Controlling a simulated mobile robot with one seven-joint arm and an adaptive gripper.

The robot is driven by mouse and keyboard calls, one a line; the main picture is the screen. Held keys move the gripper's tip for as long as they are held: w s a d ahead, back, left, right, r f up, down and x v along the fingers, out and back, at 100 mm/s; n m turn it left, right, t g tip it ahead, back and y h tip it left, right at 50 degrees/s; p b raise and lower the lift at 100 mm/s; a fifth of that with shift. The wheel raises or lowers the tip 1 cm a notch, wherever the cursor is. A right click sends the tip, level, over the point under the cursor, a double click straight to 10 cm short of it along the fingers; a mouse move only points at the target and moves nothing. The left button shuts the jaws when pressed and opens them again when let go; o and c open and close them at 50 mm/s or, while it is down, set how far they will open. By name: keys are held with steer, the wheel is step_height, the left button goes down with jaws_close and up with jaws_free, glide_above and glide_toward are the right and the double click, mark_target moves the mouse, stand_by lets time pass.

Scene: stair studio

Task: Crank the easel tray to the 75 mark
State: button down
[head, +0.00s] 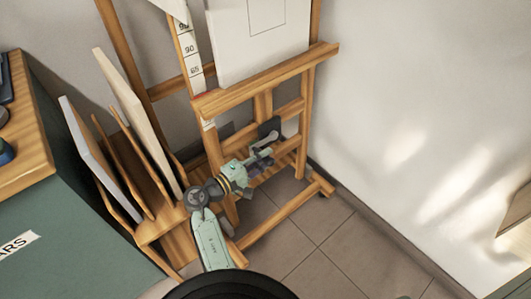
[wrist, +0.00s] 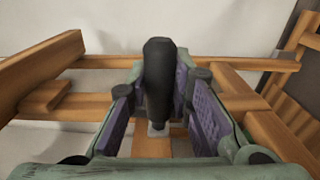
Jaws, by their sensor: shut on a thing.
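The wooden easel (head: 308,110) stands against the wall, its tray (head: 270,80) a wide bar below a white canvas (head: 235,50). A white scale strip (head: 191,62) runs up by the tray's left end. Its small numbers seem to read 90 and 65 just above the tray; the exact setting is too small to tell. My gripper (head: 268,150) is below the tray, between the easel's legs. In the wrist view a black crank handle (wrist: 158,75) stands upright between my purple-padded fingers (wrist: 160,105), which are shut on it. The crank's hub is mostly hidden.
A rack (head: 150,228) of upright boards and canvases stands left of my arm, close to it. A green cabinet (head: 75,225) with a wooden top is further left. The tiled floor (head: 330,240) at right is clear. A wooden piece (head: 515,225) shows at the right edge.

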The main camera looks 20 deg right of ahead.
steer(key=c, duration=1.4)
jaws_free()
steer(key=v, duration=1.2)
steer(key=shift+c, duration=0.2)
